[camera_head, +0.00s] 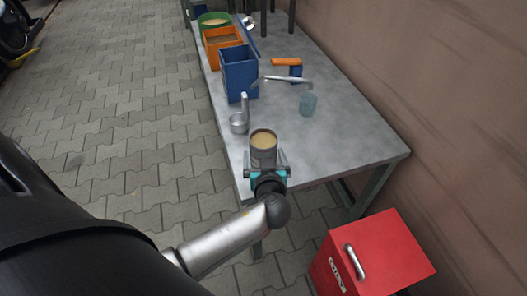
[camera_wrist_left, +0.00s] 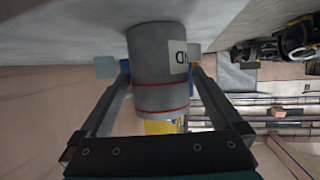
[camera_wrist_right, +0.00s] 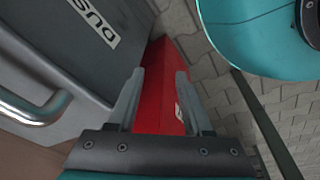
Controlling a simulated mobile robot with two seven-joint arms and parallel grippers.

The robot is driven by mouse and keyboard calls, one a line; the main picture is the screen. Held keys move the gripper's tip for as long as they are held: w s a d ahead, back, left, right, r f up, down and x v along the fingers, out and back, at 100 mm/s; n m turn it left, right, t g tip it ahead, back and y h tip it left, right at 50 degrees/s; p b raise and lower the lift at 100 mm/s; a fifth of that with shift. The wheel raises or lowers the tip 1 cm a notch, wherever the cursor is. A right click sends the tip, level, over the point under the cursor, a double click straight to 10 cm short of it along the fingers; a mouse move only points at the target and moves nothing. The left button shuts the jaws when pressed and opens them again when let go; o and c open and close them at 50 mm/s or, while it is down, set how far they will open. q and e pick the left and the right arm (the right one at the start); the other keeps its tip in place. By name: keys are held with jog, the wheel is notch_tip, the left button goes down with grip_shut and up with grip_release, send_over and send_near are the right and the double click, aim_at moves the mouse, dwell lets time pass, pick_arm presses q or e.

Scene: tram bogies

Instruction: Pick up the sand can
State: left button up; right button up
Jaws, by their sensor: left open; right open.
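The sand can (camera_head: 263,150) is a grey cylinder filled with tan sand, standing near the front end of the metal table. My left gripper (camera_head: 267,165) is at the can from the near side. In the left wrist view the can (camera_wrist_left: 158,70), with red rings and a white label, lies between the two open fingers (camera_wrist_left: 160,95). Small gaps show beside the can, though I cannot tell whether a finger touches it. My right gripper is outside the head view. In the right wrist view its fingers (camera_wrist_right: 160,100) are open with nothing between them.
On the grey table (camera_head: 340,140) are a metal ladle (camera_head: 239,122), a blue bin (camera_head: 238,73), an orange bin (camera_head: 221,40), a bluish cup (camera_head: 308,104) and an orange-and-blue tool (camera_head: 288,68). A red box (camera_head: 375,255) stands below the table's near end. A wall runs along the right.

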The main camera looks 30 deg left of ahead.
pick_arm(q)
jog(key=shift+b+x, duration=0.45)
jog(key=shift+x, duration=1.25)
pick_arm(e)
jog(key=shift+w+a+r, duration=0.25)
jog(key=shift+w+r, duration=0.05)
jog(key=shift+r, duration=0.25)
jog(key=shift+w+a+r, duration=0.25)
jog(key=shift+w+r, duration=0.05)
jog(key=shift+r, duration=0.25)
pick_arm(q)
jog(key=shift+d+f, duration=0.1)
jog(key=shift+c, duration=0.2)
jog(key=c, duration=1.1)
